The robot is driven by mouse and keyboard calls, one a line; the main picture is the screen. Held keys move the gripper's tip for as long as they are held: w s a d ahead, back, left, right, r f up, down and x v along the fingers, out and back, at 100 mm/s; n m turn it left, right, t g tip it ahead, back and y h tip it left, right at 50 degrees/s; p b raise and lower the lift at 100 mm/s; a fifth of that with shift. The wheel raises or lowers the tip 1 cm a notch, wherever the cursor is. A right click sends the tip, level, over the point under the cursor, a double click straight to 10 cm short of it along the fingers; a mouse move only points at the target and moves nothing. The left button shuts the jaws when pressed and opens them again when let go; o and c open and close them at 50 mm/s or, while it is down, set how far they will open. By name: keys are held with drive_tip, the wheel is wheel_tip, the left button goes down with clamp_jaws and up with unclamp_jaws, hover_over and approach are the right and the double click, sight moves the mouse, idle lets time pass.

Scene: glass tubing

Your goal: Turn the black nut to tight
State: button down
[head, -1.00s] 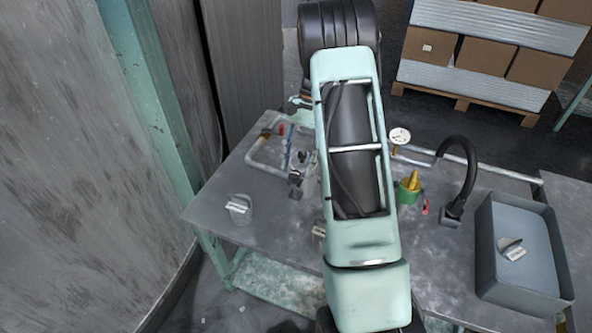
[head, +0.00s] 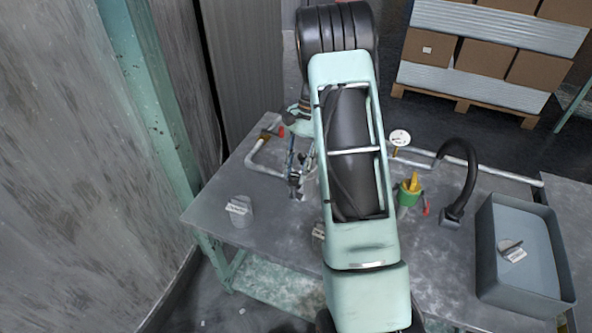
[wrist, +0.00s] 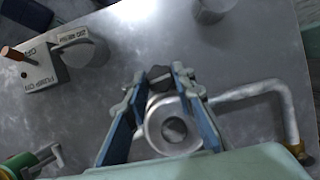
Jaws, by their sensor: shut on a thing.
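The black nut (wrist: 160,75) shows in the wrist view between the tips of my gripper (wrist: 164,76). My gripper is shut on it, with one blue-grey finger on each side. A round metal fitting (wrist: 172,128) with a dark centre lies just below the nut, between the fingers. A bent pale tube (wrist: 262,92) leads off to the right from near this fitting. In the head view my gripper (head: 296,180) is over the left part of the bench, partly beside my arm. The nut is too small to make out there.
A labelled block (wrist: 55,65) shows in the wrist view. Open bench lies in front.

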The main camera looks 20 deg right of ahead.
drive_tip(key=shift+m+t, duration=0.3)
drive_tip(key=shift+m, duration=0.4)
drive_tip(key=c, duration=1.6)
unclamp_jaws()
drive_tip(key=v, duration=1.2)
drive_tip(key=shift+d, duration=0.2)
